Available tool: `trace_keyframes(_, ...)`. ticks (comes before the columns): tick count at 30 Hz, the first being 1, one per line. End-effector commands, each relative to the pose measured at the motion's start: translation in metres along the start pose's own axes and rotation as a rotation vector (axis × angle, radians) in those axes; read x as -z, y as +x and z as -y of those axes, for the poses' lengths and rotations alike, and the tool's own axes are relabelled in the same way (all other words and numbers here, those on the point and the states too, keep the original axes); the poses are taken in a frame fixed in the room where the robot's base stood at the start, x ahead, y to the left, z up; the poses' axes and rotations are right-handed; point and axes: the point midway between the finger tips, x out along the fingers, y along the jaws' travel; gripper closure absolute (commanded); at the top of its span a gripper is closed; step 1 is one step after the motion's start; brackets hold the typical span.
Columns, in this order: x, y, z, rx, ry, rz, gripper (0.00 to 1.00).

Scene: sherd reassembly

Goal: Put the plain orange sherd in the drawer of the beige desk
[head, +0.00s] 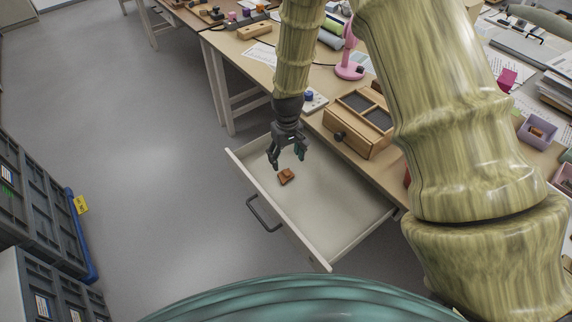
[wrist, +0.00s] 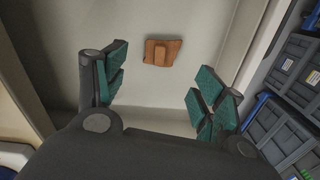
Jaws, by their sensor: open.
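The orange sherd (head: 286,176) lies inside the pulled-out drawer (head: 345,207), towards its left end in the head view. The drawer belongs to the beige desk (head: 262,69). My gripper (head: 287,163) is above the drawer, just over the sherd. In the wrist view my gripper (wrist: 160,95) has its green-padded fingers wide apart with nothing between them, and the sherd is beyond the fingertips.
The drawer's front with its dark handle (head: 263,215) faces the open floor. A wooden box (head: 360,122) stands at the desk edge beside the drawer, and a pink lamp (head: 349,62) is behind it. Grey crates (head: 40,215) stand at the left.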

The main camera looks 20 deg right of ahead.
Motion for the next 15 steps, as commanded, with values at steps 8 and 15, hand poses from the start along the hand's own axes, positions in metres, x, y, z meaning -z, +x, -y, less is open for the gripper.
trace_keyframes(8, 0.001, -0.034, 0.0, 0.0, 0.0, -0.003, 0.3)
trace_keyframes(15, 0.0, -0.045, 0.0, 0.0, 0.0, 0.0, 0.3)
